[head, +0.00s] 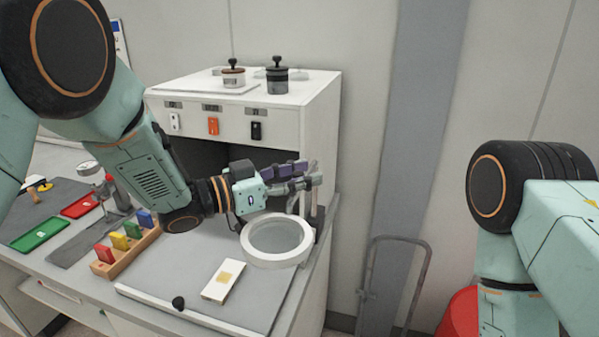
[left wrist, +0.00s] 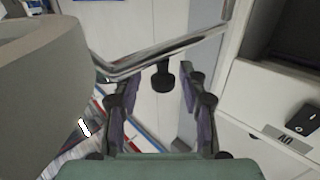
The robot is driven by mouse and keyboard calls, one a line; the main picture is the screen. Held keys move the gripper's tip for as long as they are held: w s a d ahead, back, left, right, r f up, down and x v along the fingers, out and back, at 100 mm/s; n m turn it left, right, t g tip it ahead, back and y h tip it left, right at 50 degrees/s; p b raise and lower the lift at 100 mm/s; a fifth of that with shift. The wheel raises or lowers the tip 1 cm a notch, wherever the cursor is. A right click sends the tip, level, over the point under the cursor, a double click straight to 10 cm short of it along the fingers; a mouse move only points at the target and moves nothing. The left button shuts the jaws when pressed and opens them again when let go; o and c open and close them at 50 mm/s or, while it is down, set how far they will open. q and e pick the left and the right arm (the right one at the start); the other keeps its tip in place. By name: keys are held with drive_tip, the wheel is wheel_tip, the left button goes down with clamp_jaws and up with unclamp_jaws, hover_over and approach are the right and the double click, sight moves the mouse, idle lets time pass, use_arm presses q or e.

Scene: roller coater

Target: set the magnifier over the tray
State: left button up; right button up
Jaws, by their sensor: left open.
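The magnifier (head: 248,247) is a round lens in a thick white ring, over the right part of the worktop and beyond the small pale plate with a tan square (head: 217,291). I cannot tell if that plate is the tray. My left gripper (head: 312,176) is open behind the ring, by the metal arm (head: 315,205). In the left wrist view, a chrome bar (left wrist: 150,62) with a dark knob (left wrist: 163,76) shows beyond and between the purple fingers (left wrist: 160,95); contact is unclear. The ring's grey side (left wrist: 40,85) fills the left. My right gripper is out of view.
A wooden rack (head: 105,268) with coloured blocks stands left of the plate. Green (head: 40,233) and red (head: 80,206) trays lie farther left. A white cabinet (head: 300,110) stands behind, with two lidded pots on top. A red object (head: 458,313) is at the lower right.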

use_arm(q)
drive_tip(key=shift+w+f, duration=0.1)
drive_tip(key=shift+w, duration=0.05)
drive_tip(key=shift+a, duration=0.25)
drive_tip(key=c, duration=0.6)
clamp_jaws()
drive_tip(key=shift+d, duration=0.15)
